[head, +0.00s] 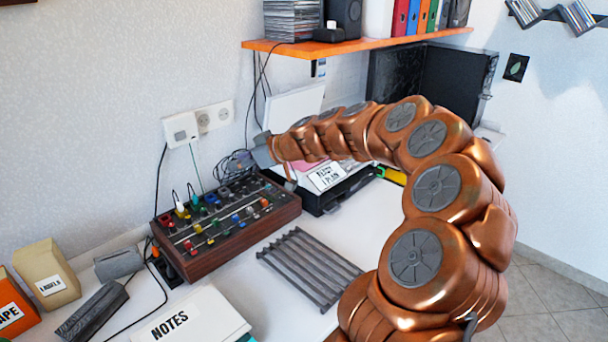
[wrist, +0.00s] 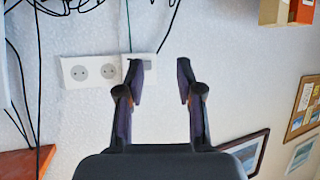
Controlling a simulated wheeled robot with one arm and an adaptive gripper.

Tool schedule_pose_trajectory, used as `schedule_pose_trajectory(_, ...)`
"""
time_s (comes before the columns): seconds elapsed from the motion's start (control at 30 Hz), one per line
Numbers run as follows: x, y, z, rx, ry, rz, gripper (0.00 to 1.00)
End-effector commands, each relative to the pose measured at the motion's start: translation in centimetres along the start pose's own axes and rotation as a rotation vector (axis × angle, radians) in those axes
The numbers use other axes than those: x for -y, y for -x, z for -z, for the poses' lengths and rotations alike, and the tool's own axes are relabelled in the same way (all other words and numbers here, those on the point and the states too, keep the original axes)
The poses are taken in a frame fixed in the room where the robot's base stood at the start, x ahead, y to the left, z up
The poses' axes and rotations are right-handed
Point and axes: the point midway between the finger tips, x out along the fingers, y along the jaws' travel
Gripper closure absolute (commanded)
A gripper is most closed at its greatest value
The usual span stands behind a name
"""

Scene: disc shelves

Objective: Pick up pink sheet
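A small part of the pink sheet (head: 303,166) shows in the head view, beneath my arm and beside a white label reading "PLAIN" on its lower line. My arm hides most of the sheet. My gripper (wrist: 160,82) is open and empty in the wrist view, its two dark fingers apart with bare wall between and beyond them. In the head view its grey body (head: 263,151) is at the arm's far end, left of the pink sheet and above the rear of the mixer. The sheet does not show in the wrist view.
The knob-covered mixer (head: 228,222) stands left of the black tray (head: 335,190) that bears the label. A grey slatted rack (head: 308,265) lies in front. An orange shelf (head: 355,45) overhangs the desk. Wall sockets (wrist: 108,70) and loose cables are near my gripper.

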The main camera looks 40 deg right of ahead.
Motion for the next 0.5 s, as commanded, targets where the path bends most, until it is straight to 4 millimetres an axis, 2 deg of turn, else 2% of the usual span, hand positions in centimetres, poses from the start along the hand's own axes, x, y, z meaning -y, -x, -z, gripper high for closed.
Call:
schedule_pose_trajectory(0.03,-3.7,-0.5,-2.8,-0.022,0.002,-0.065,0.64)
schedule_pose_trajectory(0.1,-8.0,-0.1,-5.3,-0.043,0.015,-0.148,0.64)
schedule_pose_trajectory(0.2,-13.2,0.9,-8.9,-0.052,0.033,-0.259,0.64)
schedule_pose_trajectory(0.33,-17.5,2.3,-12.2,-0.046,0.048,-0.354,0.64)
schedule_pose_trajectory(0.5,-19.6,3.0,-14.1,-0.035,0.057,-0.404,0.64)
